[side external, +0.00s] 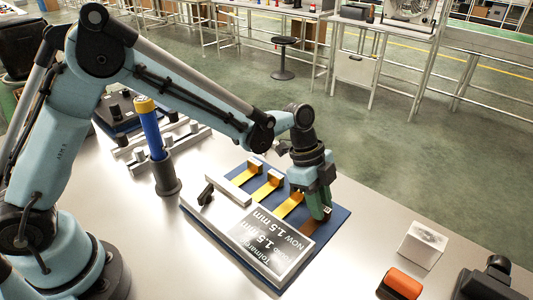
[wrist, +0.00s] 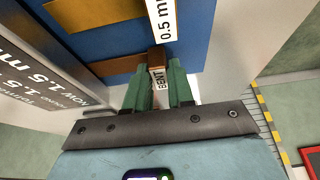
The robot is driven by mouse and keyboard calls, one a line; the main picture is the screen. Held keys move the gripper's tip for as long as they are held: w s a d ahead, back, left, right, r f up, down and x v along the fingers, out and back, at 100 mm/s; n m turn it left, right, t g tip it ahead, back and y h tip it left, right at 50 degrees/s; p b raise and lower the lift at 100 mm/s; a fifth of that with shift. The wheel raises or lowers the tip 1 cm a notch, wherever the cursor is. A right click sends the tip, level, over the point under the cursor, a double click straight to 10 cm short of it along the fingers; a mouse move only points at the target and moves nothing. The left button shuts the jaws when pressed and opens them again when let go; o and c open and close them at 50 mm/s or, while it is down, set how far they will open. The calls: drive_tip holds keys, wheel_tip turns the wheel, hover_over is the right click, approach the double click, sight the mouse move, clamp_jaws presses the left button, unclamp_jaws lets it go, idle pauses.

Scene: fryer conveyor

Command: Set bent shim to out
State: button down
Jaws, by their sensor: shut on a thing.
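My gripper (side external: 319,208) is low over the right end of the blue board (side external: 338,217). The shim's brown strip (side external: 308,228) shows below the fingers in the side view, beside the printed sign. I cannot tell whether the shim touches the board. Several yellow-orange shims with raised end blocks (side external: 288,205) lie in a row to its left.
A grey sign (side external: 272,242) reading "NOW 1.5 mm" lies at the board's front. A blue post with a yellow top (side external: 149,128) stands to the left. A white box (side external: 423,244) and an orange block (side external: 403,283) are to the right. Bare table lies between board and box.

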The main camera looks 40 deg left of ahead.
drive_tip(key=shift+w, duration=0.95)
drive_tip(key=c, duration=1)
unclamp_jaws()
drive_tip(key=shift+f, duration=0.1)
drive_tip(key=shift+c, duration=0.2)
drive_tip(key=shift+s, duration=0.1)
drive_tip(key=v, duration=1.2)
